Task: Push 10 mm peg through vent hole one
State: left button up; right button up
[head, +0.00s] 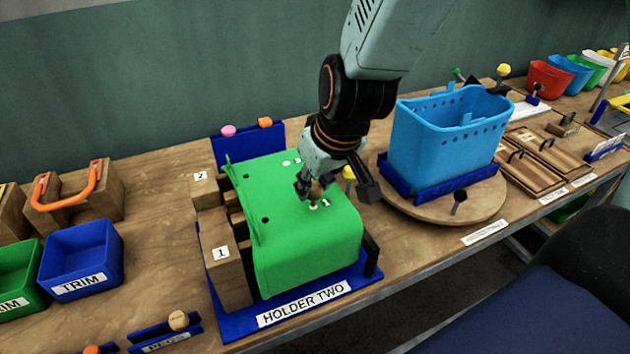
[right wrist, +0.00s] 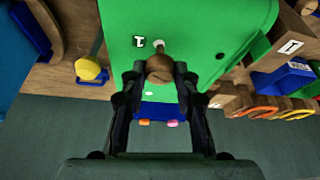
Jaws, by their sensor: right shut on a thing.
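The green shell (head: 290,240) lies over the blue holder labelled HOLDER TWO (head: 350,285), its top facing up. My right gripper (head: 311,190) is low over the shell's top, beside the printed 1 (head: 326,202). It is shut on the round wooden head of a peg (right wrist: 160,68), which sits between the fingers in the right wrist view. A short pale shaft shows between the head and the shell, next to the 1. The hole there is hidden, so I cannot tell how deep the tip is. My left gripper is not in view.
Wooden blocks marked 1 (head: 221,253) and 2 (head: 199,177) flank the shell's left side. A blue basket (head: 440,140) stands on a round board to the right. A blue TRIM bin (head: 82,255) and a peg rack (head: 165,340) are at the left and front.

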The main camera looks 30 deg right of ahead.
jog(key=shift+w+f, duration=0.1)
jog(key=shift+f, duration=0.1)
dwell(0.3)
jog(key=shift+f+b, duration=0.3)
jog(key=shift+b, duration=0.2)
dwell(0.7)
jog(key=shift+r+p, duration=2.9)
jog(key=shift+r, duration=0.2)
